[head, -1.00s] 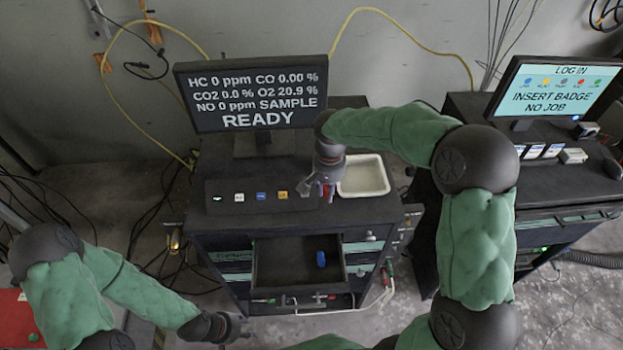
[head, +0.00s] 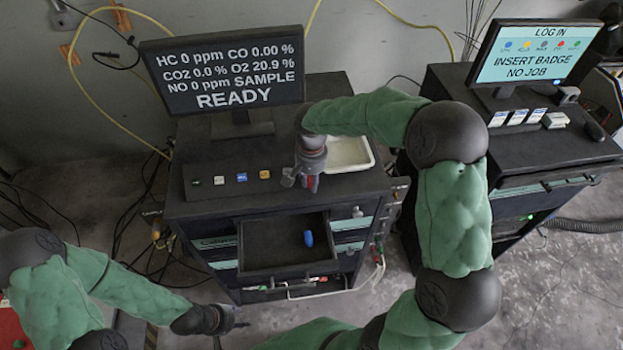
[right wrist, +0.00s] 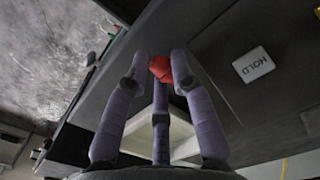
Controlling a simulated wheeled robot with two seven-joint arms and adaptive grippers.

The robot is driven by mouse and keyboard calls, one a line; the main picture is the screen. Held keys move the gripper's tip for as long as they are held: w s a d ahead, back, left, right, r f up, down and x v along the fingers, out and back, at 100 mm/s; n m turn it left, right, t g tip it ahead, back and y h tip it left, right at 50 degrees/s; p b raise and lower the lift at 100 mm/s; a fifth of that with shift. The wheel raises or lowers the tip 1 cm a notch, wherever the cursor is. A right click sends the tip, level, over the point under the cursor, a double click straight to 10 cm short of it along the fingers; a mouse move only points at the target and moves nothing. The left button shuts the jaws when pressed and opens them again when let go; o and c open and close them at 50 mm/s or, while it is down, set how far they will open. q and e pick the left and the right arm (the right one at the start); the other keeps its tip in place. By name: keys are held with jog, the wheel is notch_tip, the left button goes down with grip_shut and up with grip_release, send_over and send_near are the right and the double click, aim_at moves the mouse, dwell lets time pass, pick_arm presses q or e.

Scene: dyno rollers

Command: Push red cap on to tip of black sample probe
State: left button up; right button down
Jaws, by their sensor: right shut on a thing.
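A small red cap (right wrist: 161,68) is between the fingertips of my right gripper (right wrist: 160,62) in the right wrist view. In the head view, my right gripper (head: 305,182) points down over the front part of the cabinet top, beside the white tray, with the red cap (head: 313,184) showing at its fingers. My right gripper is shut on the cap. My left gripper (head: 238,324) is low at the bottom of the head view, in front of the cabinet. Its fingers are too small and dark to read. I cannot make out the black sample probe for certain.
The dark cabinet (head: 185,215) has an open drawer (head: 275,262) holding a blue object (head: 308,239). A white tray (head: 363,165) and a button panel (head: 205,196) lie on top. A monitor (head: 220,73) stands behind. A second cabinet (head: 440,110) is at the right.

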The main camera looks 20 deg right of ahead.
jog(key=shift+f, duration=0.2)
jog(key=c, duration=1)
grip_release()
jog(key=shift+r, duration=0.1)
notch_tip(320, 180, up, 12)
jog(key=shift+f, duration=0.1)
